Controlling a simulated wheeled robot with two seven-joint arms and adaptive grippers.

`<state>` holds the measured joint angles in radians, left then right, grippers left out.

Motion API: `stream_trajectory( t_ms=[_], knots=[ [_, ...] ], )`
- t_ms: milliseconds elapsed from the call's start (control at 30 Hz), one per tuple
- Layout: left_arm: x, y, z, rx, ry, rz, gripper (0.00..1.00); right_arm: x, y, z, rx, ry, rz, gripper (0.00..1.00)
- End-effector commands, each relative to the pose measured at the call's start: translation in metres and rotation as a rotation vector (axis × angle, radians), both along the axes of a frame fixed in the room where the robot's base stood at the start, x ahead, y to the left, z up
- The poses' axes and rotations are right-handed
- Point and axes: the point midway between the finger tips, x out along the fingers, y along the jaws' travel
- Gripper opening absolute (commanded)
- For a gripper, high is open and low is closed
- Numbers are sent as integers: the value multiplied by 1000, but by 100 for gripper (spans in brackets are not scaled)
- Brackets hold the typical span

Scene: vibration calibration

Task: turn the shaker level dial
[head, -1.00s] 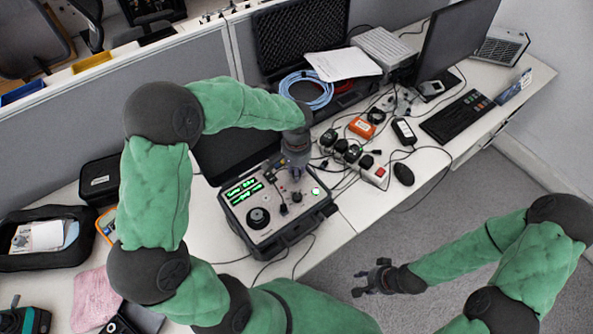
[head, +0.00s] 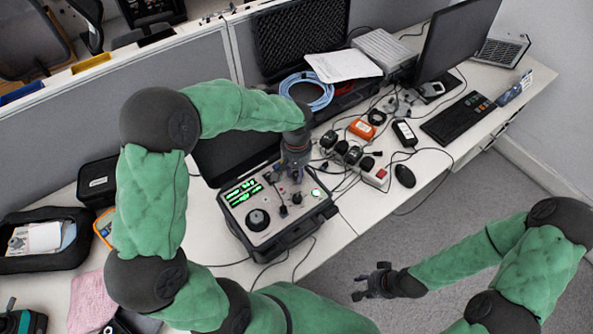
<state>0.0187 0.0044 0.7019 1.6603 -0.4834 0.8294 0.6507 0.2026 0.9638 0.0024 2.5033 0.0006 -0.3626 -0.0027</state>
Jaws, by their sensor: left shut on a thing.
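The shaker unit (head: 262,238) is a black case with a grey panel, standing open on the desk. Its panel has green lit displays (head: 242,190), a large black round mount (head: 257,219) and small knobs. My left gripper (head: 295,187) points down at the upper right part of the panel, its fingers shut on a small knob there, which looks like the level dial. The fingers mostly hide that knob. A small black knob (head: 283,211) shows just below left of the fingers. My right gripper (head: 365,285) is open and empty over the floor, away from the desk.
Power adapters and plugs (head: 350,153), an orange box (head: 362,128) and a black mouse (head: 404,175) lie right of the unit among loose cables. A keyboard (head: 457,118) and monitor (head: 455,40) stand farther right. Cables also run along the unit's front.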

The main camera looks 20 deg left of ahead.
Motion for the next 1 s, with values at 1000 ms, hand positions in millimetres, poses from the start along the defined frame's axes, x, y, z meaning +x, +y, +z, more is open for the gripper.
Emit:
stream_trajectory(
  t_ms=[1000],
  knots=[
    [1, 0, 63, 0, -6, -1, 38, 0, 0, 0, 0, 0, 0, 40]
  ],
)
